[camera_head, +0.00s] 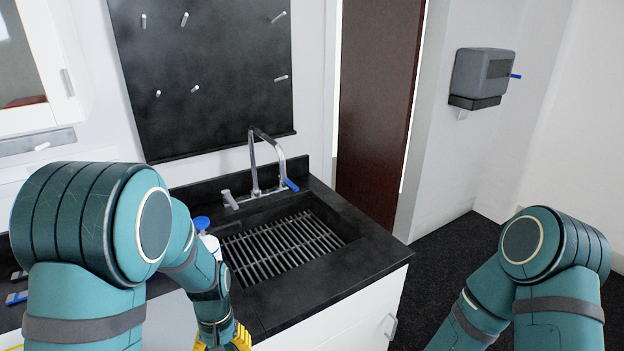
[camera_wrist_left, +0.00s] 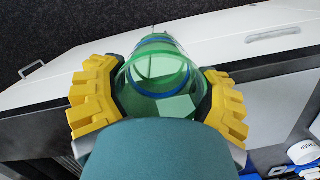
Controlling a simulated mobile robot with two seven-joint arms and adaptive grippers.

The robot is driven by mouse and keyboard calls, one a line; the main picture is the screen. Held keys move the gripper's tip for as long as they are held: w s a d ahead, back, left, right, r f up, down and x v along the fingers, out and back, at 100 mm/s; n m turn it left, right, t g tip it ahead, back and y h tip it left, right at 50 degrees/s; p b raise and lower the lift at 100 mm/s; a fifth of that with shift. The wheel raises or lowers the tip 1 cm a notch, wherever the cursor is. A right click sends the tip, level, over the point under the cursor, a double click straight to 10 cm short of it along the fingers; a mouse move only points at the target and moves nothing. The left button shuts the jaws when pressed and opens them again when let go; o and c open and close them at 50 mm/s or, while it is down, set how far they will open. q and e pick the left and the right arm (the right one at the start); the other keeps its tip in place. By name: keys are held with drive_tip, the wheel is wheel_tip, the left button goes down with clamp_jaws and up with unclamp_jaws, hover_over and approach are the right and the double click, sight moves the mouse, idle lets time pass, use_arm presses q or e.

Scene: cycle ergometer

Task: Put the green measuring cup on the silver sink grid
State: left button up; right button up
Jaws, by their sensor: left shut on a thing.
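The green measuring cup (camera_wrist_left: 162,72) is see-through with blue bands. In the left wrist view it lies between the yellow fingers of my left gripper (camera_wrist_left: 157,96), which is shut on it. In the head view only a bit of the yellow left gripper (camera_head: 238,339) shows at the bottom, below and left of the sink, in front of the counter; the cup is hidden there. The silver sink grid (camera_head: 281,249) lies in the dark sink, with no object visible on it. My right arm enters at the right, but its gripper is out of view.
A faucet (camera_head: 256,170) with a blue-tipped handle stands behind the sink. A white bottle with a blue cap (camera_head: 202,223) stands at the sink's left, partly behind my left arm. The black counter (camera_head: 345,277) is clear in front and right of the sink.

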use_arm(q)
drive_tip(key=shift+s+d+f+m, duration=0.1)
drive_tip(key=shift+d+f+m, duration=0.25)
drive_tip(key=shift+m, duration=0.65)
wheel_tip(320, 180, down, 6)
drive_tip(key=b, duration=0.5)
drive_tip(key=shift+r+b, duration=0.25)
drive_tip(key=shift+b, duration=0.05)
drive_tip(key=shift+r, duration=0.15)
